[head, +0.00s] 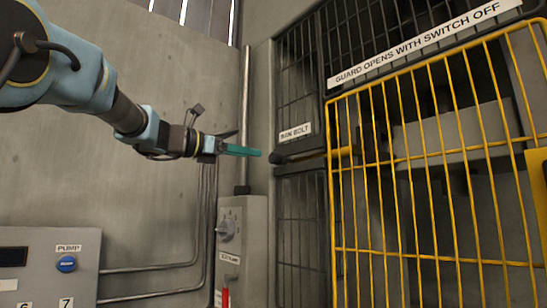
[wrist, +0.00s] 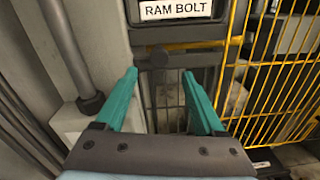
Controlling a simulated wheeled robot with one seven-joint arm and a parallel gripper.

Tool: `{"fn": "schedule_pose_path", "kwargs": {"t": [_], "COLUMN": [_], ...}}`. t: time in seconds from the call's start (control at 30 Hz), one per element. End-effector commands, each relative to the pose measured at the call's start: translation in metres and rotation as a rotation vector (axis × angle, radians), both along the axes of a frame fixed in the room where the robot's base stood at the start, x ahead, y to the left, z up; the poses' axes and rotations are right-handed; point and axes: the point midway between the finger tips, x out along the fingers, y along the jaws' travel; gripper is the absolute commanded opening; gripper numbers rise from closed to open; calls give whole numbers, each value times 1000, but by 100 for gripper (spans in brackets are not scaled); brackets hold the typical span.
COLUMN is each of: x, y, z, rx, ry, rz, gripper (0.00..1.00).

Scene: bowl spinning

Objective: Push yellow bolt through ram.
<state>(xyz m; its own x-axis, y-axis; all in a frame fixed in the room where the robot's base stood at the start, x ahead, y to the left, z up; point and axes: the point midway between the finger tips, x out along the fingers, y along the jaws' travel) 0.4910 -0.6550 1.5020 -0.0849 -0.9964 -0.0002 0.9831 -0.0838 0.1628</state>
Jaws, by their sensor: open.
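A short yellow bolt section (head: 341,152) shows at the left edge of the yellow guard in the head view. A dark horizontal bar (head: 302,155) lies to its left, below the RAM BOLT label (head: 296,133). In the wrist view the dark bar (wrist: 195,60) ends in a round knob (wrist: 158,58) at its left. My gripper (head: 258,152) has teal fingers and points right, just left of the bar's end. In the wrist view the gripper (wrist: 160,75) is open and empty, with the knob seen between and just beyond its fingertips. Contact cannot be told.
The yellow wire guard (head: 435,170) covers the right side. A grey switch box (head: 229,240) and a vertical pipe (head: 245,100) stand close to my gripper. A panel with a blue PUMP button (head: 66,263) is at lower left. Dark mesh (head: 302,220) lies below the bar.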

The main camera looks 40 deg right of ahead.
Motion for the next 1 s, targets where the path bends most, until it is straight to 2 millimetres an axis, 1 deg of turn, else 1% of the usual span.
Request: {"fn": "schedule_pose_path", "kwargs": {"t": [0.17, 0.3, 0.5, 0.6, 0.7, 0.97, 1.0], "x": [-2, -4, -6, -7, -7, -7, -7], "y": [-29, -56, -86, -95, -99, -101, -101], "z": [3, 3, 2, 1, 0, -1, -1], "rx": [2, 3, 1, 1, 0, 0, 0], "ry": [4, 7, 7, 7, 6, 7, 7], "rz": [-1, -1, 2, 2, 3, 4, 4], "gripper": [71, 71, 71, 71, 71, 71, 70]}}
